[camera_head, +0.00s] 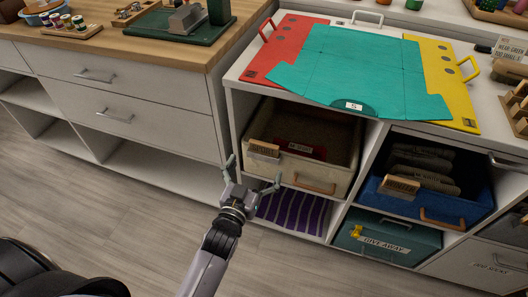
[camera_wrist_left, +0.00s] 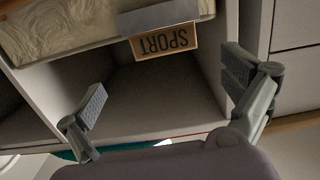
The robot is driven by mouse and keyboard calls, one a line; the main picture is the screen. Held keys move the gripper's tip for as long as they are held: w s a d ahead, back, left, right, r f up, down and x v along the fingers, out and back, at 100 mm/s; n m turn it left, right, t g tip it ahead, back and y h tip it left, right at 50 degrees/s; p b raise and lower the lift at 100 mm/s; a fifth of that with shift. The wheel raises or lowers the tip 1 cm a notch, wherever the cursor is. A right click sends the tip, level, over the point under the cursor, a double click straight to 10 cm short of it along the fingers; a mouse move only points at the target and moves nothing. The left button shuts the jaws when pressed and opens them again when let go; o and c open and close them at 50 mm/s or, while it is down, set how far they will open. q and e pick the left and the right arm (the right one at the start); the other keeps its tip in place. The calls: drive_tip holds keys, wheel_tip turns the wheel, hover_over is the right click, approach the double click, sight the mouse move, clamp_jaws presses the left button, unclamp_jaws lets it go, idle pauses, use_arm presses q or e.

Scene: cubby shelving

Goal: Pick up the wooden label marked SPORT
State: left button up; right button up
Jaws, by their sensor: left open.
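The wooden label marked SPORT (camera_head: 264,148) is at the front left rim of a cream bin (camera_head: 322,176) in the upper left cubby. In the left wrist view the label (camera_wrist_left: 163,42) appears upside down, beside a pale metal holder (camera_wrist_left: 160,17). My left gripper (camera_head: 254,172) is open and empty, in front of the bin and just below the label. In the left wrist view its fingers (camera_wrist_left: 166,85) are spread wide, with the label between and beyond them, apart from both. My right gripper is not in view.
A blue bin (camera_head: 456,208) with folded dark cloth and another wooden label (camera_head: 400,186) is to the right. Below are a striped purple cloth (camera_head: 292,212) and a teal GIVE AWAY bin (camera_head: 386,238). The floor (camera_head: 120,200) left is clear.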

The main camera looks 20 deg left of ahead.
sight(263, 146)
use_arm(q)
drive_tip(key=w, duration=0.3)
drive_tip(key=shift+w+f, duration=0.15)
drive_tip(key=shift+w, duration=0.1)
drive_tip(key=w, duration=0.2)
drive_tip(key=w+b, duration=0.1)
drive_tip(key=w, duration=0.1)
drive_tip(key=shift+w+a, duration=0.2)
drive_tip(key=shift+w, duration=0.55)
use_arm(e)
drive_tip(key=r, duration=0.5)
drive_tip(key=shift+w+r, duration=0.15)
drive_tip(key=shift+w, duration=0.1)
use_arm(q)
drive_tip(key=shift+c, duration=0.5)
drive_tip(key=c, duration=1.1)
